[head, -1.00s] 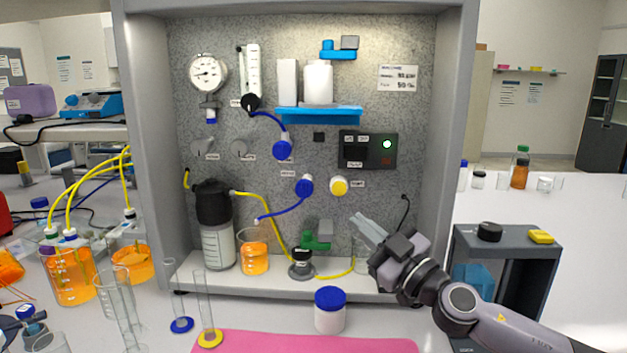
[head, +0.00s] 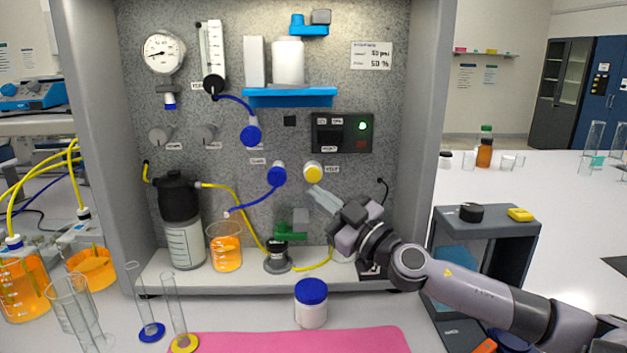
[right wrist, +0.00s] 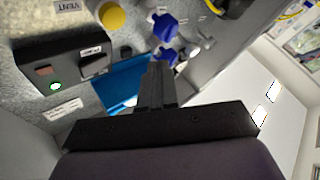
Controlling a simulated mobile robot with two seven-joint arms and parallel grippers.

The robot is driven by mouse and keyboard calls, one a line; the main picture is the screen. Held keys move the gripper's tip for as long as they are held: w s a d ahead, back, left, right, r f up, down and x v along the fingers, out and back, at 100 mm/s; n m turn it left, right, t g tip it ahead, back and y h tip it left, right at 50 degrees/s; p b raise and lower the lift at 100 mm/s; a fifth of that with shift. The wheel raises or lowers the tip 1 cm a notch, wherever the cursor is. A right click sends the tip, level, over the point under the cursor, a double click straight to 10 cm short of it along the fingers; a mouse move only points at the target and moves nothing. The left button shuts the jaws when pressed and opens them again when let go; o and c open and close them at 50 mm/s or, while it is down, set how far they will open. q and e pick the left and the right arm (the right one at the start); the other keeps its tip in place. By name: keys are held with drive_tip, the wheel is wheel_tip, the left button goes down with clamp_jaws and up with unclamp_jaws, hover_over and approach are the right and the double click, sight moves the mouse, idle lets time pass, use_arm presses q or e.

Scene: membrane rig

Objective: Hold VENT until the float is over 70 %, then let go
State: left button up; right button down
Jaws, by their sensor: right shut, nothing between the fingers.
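The yellow VENT button (head: 313,173) sticks out of the speckled panel, below the dark switch box; it also shows at the top of the right wrist view (right wrist: 111,15). My right gripper (head: 319,193) is shut and empty, its tips just below the button in the head view. In the right wrist view the fingers (right wrist: 156,80) show apart from the button, so I see no contact. The flow tube (head: 211,48) with the float hangs at the panel's upper left; the float's level is too small to read. My left gripper is not in view.
A blue knob (head: 277,174) with a blue hose sits left of the button. The switch box (head: 342,133) shows a green light. A blue shelf (head: 290,97) is above. A beaker of orange liquid (head: 226,248) and a white jar with a blue lid (head: 311,303) stand below.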

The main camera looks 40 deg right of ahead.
sight(313, 174)
drive_tip(key=w+d+b, duration=0.3)
drive_tip(key=w+d, duration=0.1)
drive_tip(key=w, duration=0.1)
drive_tip(key=shift+d, duration=0.15)
idle(2.1)
drive_tip(key=shift+w+d, duration=0.25)
drive_tip(key=shift+w, duration=0.1)
drive_tip(key=shift+w+d, duration=0.4)
idle(2.2)
drive_tip(key=shift+s+a, duration=0.65)
drive_tip(key=shift+s, duration=0.1)
